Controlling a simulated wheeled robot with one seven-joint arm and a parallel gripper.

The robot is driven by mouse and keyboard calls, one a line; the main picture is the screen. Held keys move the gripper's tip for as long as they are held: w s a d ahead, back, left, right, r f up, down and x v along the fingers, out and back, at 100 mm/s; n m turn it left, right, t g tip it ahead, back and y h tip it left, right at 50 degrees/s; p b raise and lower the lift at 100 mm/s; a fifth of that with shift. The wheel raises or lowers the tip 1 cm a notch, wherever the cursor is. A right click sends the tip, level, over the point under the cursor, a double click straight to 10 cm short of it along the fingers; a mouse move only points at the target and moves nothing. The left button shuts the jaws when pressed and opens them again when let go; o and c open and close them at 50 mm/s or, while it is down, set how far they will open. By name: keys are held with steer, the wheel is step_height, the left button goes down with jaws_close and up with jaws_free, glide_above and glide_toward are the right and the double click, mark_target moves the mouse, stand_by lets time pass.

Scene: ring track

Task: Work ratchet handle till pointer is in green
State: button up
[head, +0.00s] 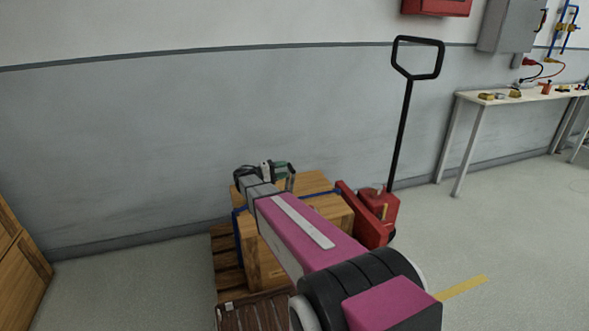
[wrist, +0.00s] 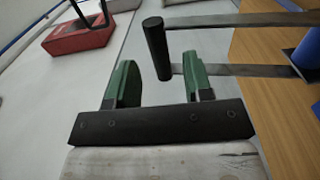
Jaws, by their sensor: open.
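The ratchet handle shows in the wrist view as a black cylindrical grip (wrist: 157,50) on two flat grey bars that run right to a blue part (wrist: 308,55). My gripper (wrist: 160,68) is open, with green fingers. The lower end of the grip appears in the gap between the fingers, nearer the right one; I cannot tell whether they touch. In the head view my gripper (head: 278,169) is over the strapped wooden crate (head: 315,183), and my arm hides much of the crate. I see no pointer or green zone in either view.
The crate stands on a wooden pallet (head: 226,262). A red pallet jack (head: 378,208) with a tall black handle stands close on the right. A white table (head: 472,98) with small items is at the far right. Wooden boxes (head: 18,262) stand at left. The wall is close behind.

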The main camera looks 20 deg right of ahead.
steer(key=d, duration=0.5)
steer(key=shift+d+r, duration=0.1)
steer(key=shift+d, duration=0.2)
jaws_close()
